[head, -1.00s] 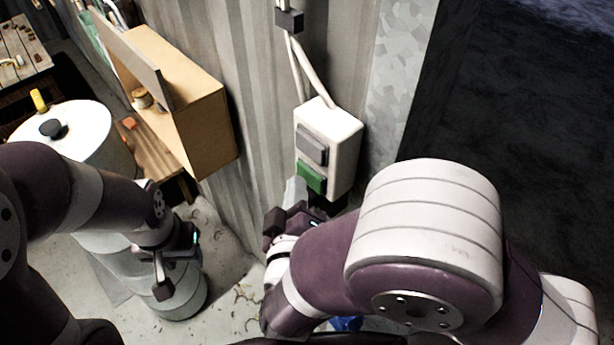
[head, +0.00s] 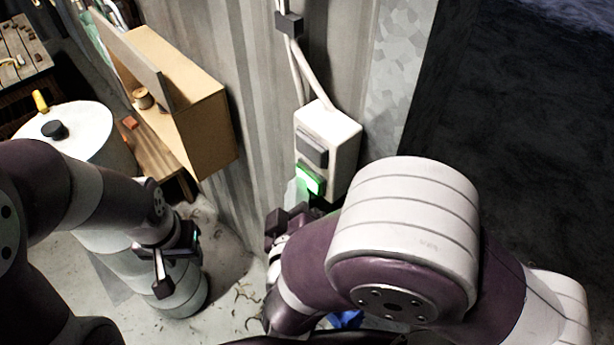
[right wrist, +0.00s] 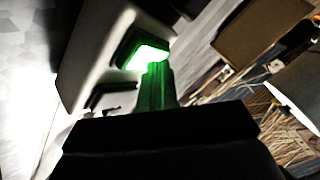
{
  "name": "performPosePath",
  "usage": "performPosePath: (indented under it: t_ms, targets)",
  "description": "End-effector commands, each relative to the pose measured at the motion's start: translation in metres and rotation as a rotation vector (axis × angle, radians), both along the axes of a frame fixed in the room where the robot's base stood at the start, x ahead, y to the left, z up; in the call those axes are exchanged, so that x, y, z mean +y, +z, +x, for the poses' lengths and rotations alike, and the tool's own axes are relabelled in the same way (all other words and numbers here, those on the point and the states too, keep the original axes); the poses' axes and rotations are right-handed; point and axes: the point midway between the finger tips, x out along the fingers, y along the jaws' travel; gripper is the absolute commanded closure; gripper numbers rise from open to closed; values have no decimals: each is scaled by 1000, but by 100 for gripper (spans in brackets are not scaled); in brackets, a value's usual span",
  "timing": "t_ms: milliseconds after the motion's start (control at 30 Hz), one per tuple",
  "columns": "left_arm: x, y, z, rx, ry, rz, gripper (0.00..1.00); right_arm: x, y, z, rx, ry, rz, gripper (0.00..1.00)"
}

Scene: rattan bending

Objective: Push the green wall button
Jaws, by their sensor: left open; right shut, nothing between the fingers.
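The green wall button (head: 309,180) is lit bright green on the lower part of a white switch box (head: 343,142) fixed to the wall. A grey button (head: 311,150) sits above it. My right gripper (head: 299,192) is shut and empty, its fingertips at the green button's lower left edge. In the right wrist view the closed fingers (right wrist: 157,75) reach the glowing button (right wrist: 148,55) and appear to touch it; green light falls on them. My left gripper (head: 176,262) is open and empty, low at the left, away from the box.
A wooden cabinet (head: 205,120) hangs on the corrugated wall left of the box. A white tank (head: 85,130) with a black knob stands at the left. Conduits (head: 308,75) run up from the box. A dark opening (head: 520,130) lies at the right.

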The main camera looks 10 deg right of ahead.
Motion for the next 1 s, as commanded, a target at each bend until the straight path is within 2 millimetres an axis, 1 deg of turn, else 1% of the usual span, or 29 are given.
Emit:
performPosePath:
  t_ms: [200, 500, 633, 733, 1000]
  targets:
    - [0, 1, 0, 0, 0, 0, 57, 3, 0, -1, 0, 1, 0, 100]
    - [0, 13, 0, 0, 0, 0, 57, 35, 2, -25, 0, 5, -1, 100]
    - [0, 17, 0, 0, 0, 0, 57, 46, 1, -33, -1, 2, 0, 100]
    - [0, 17, 0, 0, 0, 0, 57, 49, 0, -35, -1, 2, 0, 100]
    - [0, 16, 0, 0, 0, 0, 57, 49, 0, -35, -1, 1, 0, 100]
